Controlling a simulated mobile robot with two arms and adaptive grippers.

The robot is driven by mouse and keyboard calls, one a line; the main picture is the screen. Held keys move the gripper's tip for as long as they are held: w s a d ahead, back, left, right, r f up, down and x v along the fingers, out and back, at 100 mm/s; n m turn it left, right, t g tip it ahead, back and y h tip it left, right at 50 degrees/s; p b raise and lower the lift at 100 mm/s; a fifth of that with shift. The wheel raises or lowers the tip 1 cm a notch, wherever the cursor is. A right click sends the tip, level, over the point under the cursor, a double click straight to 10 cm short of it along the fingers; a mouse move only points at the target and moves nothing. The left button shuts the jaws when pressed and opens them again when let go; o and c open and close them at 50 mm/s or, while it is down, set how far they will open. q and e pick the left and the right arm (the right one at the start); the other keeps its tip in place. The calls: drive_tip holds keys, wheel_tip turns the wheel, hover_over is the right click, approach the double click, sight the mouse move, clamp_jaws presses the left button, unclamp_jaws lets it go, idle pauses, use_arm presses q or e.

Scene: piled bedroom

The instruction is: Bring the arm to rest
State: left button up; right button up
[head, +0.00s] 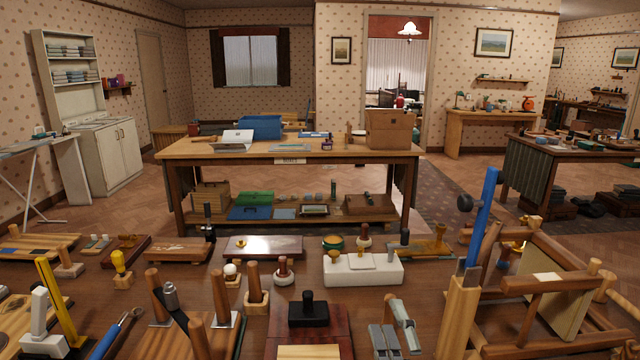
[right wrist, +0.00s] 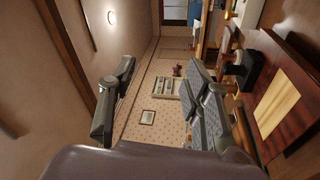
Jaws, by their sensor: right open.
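My right gripper (head: 394,326) is at the bottom of the head view, right of centre, over the near edge of the cluttered workbench. Its two grey fingers stand apart with nothing between them. The right wrist view, turned on its side, shows the same open gripper (right wrist: 160,95) with wall and ceiling behind the gap. A black-knobbed block (head: 308,312) on a dark red-brown board is left of the gripper; the block also shows in the right wrist view (right wrist: 242,70). My left gripper is not in view.
The near workbench (head: 200,258) is crowded with wooden tools. A white block (head: 362,270) lies behind the gripper. A wooden frame (head: 545,285) and a tall blue-topped post (head: 482,215) stand to its right. A second table (head: 290,150) is farther back.

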drive_tip(key=s+d+f+m+g+h, duration=0.2)
drive_tip(key=d+f+m+g, duration=0.15)
drive_tip(key=f, duration=0.25)
drive_tip(key=s+d+f+m+g+h, duration=0.2)
drive_tip(key=f+m, duration=0.2)
drive_tip(key=f, duration=0.2)
drive_tip(key=s+d+f+m+g+y, duration=0.15)
drive_tip(key=s+f+m+g, duration=0.3)
drive_tip(key=s+f, duration=0.5)
drive_tip(key=s+d+f+m+g, duration=0.25)
drive_tip(key=s+f+g, duration=0.35)
drive_tip(key=s, duration=0.7)
wheel_tip(320, 180, down, 26)
drive_tip(key=g, duration=0.1)
drive_tip(key=s+d+f+g, duration=0.1)
drive_tip(key=s+d+f, duration=0.1)
drive_tip(key=s+f, duration=1.4)
drive_tip(key=shift+s+d+f+g, duration=0.15)
drive_tip(key=shift+s+f+g, duration=0.15)
drive_tip(key=shift+s, duration=0.35)
